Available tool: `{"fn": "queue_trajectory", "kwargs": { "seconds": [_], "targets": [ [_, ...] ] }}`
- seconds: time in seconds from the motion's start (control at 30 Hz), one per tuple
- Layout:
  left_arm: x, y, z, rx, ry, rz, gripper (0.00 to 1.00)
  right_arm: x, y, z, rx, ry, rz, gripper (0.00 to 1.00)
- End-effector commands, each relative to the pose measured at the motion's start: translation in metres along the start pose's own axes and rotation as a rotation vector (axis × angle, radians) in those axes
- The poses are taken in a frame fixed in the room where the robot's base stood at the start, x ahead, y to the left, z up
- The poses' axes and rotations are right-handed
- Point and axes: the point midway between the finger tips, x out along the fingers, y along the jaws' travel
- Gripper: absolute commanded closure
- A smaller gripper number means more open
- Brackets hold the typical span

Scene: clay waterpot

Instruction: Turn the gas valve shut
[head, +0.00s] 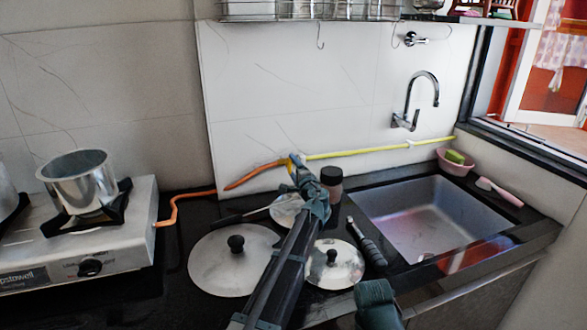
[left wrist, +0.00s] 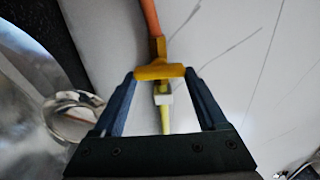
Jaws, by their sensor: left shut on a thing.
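The gas valve has a yellow handle (left wrist: 160,72) and sits on the wall at the joint between the orange hose (head: 252,176) and the yellow pipe (head: 375,149). My left gripper (head: 292,168) reaches up to it from below. In the left wrist view my left gripper (left wrist: 158,78) is shut on the handle, with one finger at each end. The handle lies across the line of the hose and pipe there. In the head view my gripper hides most of the valve. My right gripper's fingers do not show.
A gas stove (head: 100,240) with a steel pot (head: 78,180) stands at left. Lids (head: 232,265) (head: 345,262) and a brown-capped jar (head: 331,180) are on the dark counter near my left arm. A sink (head: 430,215) is at right. A wire rack (head: 310,10) hangs above.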

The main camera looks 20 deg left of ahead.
Motion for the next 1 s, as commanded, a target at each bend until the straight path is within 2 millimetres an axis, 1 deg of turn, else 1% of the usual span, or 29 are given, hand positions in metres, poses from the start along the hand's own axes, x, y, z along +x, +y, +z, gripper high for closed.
{"fn": "queue_trajectory", "kwargs": {
  "seconds": [0.03, 0.17, 0.2, 0.27, 0.3, 0.33, 0.53, 0.63, 0.77, 1.0],
  "targets": [
    [0.003, -0.004, 0.009, 0.016, -0.018, -0.009, 0.8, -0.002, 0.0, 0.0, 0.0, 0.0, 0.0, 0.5],
    [0.003, -0.004, 0.009, 0.015, -0.018, -0.009, 0.8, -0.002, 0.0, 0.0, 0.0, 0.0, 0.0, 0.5],
    [0.003, -0.004, 0.009, 0.016, -0.018, -0.01, 0.2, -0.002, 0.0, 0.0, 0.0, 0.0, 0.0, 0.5],
    [0.003, -0.004, 0.008, 0.015, -0.018, -0.009, 0.09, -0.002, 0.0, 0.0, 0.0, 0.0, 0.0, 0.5],
    [0.003, -0.004, 0.008, 0.015, -0.017, -0.009, 0.02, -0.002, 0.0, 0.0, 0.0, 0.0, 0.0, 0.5],
    [0.003, -0.003, 0.007, 0.014, -0.016, -0.008, 0.0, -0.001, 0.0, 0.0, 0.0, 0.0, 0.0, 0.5],
    [0.002, -0.002, 0.004, 0.012, -0.01, -0.005, 0.0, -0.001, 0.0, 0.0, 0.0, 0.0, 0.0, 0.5],
    [-0.007, -0.002, 0.003, 0.011, -0.009, -0.005, 0.0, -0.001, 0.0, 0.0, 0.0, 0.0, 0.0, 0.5],
    [-0.03, -0.004, 0.005, 0.011, -0.007, -0.005, 0.0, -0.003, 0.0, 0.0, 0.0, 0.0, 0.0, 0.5],
    [-0.084, -0.006, 0.006, 0.012, -0.009, -0.006, 0.0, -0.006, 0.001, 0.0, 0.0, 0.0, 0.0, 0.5]
  ]
}}
